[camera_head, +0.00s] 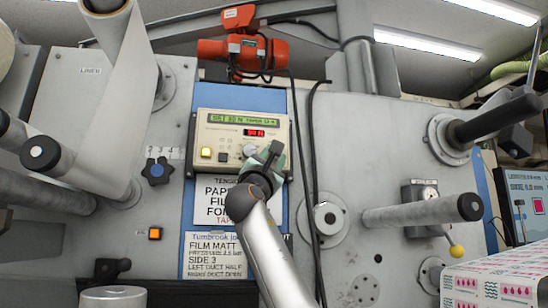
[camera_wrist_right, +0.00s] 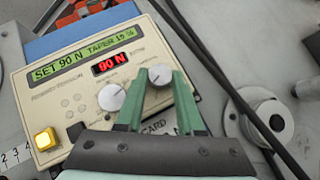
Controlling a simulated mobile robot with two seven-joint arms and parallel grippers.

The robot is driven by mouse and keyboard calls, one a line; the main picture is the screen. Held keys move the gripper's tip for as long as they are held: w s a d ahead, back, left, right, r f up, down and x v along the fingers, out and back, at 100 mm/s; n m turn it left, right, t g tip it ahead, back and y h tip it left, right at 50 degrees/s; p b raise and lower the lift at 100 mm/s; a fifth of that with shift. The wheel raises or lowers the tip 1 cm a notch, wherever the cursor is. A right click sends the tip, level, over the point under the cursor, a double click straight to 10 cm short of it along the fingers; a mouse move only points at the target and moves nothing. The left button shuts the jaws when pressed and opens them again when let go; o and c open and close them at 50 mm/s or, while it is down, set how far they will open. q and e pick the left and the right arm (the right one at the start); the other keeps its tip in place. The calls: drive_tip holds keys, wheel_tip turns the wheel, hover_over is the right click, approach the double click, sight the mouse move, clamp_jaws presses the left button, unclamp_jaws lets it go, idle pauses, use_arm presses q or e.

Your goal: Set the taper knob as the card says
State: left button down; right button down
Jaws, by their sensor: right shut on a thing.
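The control panel (camera_head: 216,133) has a green display (camera_wrist_right: 84,55) reading SET 90 N and TAPER, apparently 15 %. Its red readout (camera_wrist_right: 109,64) shows 90 N. In the right wrist view, two white round knobs sit below the readout. The left knob (camera_wrist_right: 112,97) is free. My right gripper (camera_wrist_right: 160,78) is shut on the right knob (camera_wrist_right: 159,74), one green finger on each side. In the head view, my right gripper (camera_head: 273,157) hides that knob. The tension card (camera_head: 217,197) lists paper, film, foil and taper, its values hidden behind my arm. My left gripper is not in view.
A yellow button (camera_wrist_right: 45,139) is at the panel's lower left. A job card (camera_head: 212,255) reading FILM MATT hangs below. Black cables (camera_head: 312,150) run down right of the panel.

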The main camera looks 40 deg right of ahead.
drive_tip(key=c, duration=0.5)
unclamp_jaws()
drive_tip(key=shift+b+v, duration=3.65)
drive_tip(key=shift+v, duration=2.6)
